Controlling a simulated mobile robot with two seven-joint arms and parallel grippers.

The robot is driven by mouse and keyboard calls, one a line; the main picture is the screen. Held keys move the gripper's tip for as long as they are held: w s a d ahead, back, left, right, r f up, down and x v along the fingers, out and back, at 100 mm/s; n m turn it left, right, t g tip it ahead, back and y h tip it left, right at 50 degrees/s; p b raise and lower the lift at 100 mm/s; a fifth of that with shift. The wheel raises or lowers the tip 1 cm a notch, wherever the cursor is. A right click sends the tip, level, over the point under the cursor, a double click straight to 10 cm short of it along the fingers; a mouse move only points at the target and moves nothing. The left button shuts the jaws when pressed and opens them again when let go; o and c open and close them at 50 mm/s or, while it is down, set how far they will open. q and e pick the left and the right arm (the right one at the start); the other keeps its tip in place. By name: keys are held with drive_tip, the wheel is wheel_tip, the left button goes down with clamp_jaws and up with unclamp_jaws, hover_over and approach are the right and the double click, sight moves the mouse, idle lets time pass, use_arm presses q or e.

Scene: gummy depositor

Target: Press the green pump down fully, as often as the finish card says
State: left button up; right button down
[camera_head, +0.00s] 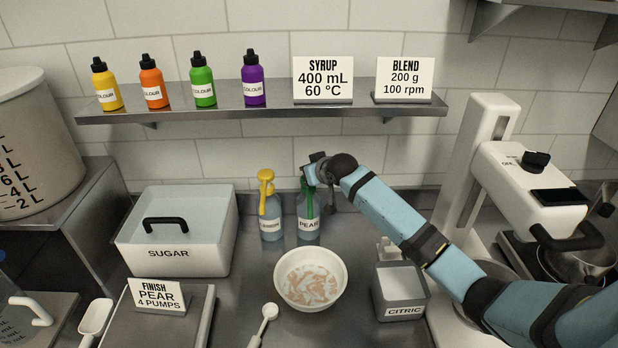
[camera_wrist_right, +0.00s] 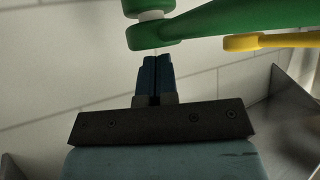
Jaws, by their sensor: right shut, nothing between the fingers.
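The green pump (camera_head: 309,200) stands upright on a bottle labelled PEAR (camera_head: 308,228) at the back of the counter. My right gripper (camera_head: 312,172) is at the pump's top and partly hides its head. In the right wrist view the blue fingers (camera_wrist_right: 155,62) are shut and empty, with their tips close to the green pump head (camera_wrist_right: 150,36); I cannot tell if they touch. The finish card (camera_head: 158,296) reads "FINISH PEAR 4 PUMPS". My left gripper is not in view.
A yellow pump bottle (camera_head: 270,215) stands just left of the green one; its spout (camera_wrist_right: 250,42) shows in the wrist view. A white bowl (camera_head: 311,280) with pale pieces is in front. The shelf (camera_head: 270,108) with colour bottles is above. A citric container (camera_head: 401,300) stands right.

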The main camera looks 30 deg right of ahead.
drive_tip(key=shift+r+p, duration=0.3)
drive_tip(key=shift+r, duration=1.1)
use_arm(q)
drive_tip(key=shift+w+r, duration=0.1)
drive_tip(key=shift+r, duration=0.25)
use_arm(e)
drive_tip(key=shift+r, duration=0.1)
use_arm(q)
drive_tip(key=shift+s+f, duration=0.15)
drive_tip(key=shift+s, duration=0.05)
use_arm(e)
drive_tip(key=shift+f, duration=0.2)
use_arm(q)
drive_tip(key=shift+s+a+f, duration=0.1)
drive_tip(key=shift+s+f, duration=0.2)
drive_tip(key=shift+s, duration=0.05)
use_arm(e)
drive_tip(key=shift+f, duration=0.5)
drive_tip(key=shift+f+b, duration=0.3)
drive_tip(key=shift+f, duration=0.8)
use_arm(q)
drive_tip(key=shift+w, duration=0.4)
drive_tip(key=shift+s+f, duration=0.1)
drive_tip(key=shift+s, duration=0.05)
